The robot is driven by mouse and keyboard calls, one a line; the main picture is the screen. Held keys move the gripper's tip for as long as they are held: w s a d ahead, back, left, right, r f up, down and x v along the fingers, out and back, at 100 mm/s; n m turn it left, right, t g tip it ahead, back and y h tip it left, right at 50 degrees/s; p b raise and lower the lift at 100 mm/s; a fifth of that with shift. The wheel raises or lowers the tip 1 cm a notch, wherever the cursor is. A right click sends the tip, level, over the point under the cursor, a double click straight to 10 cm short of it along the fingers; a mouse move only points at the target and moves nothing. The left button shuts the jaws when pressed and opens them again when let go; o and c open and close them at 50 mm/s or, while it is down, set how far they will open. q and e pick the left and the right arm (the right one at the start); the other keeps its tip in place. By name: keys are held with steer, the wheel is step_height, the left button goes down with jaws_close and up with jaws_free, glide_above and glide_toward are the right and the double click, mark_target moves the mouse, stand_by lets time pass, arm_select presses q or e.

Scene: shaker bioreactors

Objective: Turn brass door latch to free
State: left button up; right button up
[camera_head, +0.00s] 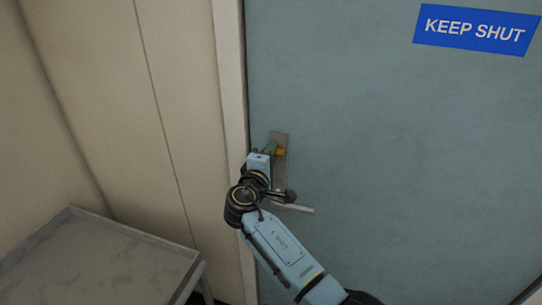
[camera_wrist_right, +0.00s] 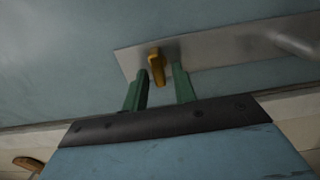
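The brass door latch (camera_head: 281,152) is a small knob on a grey metal plate (camera_head: 281,138) on the blue-grey door. In the right wrist view the latch (camera_wrist_right: 155,64) points away from the plate (camera_wrist_right: 200,52), in front of the gap between my green fingertips. My left gripper is not in view.
A lever handle (camera_head: 295,208) sticks out below the latch, partly behind my right arm. The pale door frame (camera_head: 232,120) runs close to the left. A grey table (camera_head: 100,262) stands at the lower left. A blue "KEEP SHUT" sign (camera_head: 476,30) is on the door.

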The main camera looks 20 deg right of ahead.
steer(key=shift+o, duration=0.4)
steer(key=b+v, duration=0.2)
steer(key=v, duration=1.1)
steer(key=shift+s, duration=0.2)
steer(key=shift+a+f, duration=0.1)
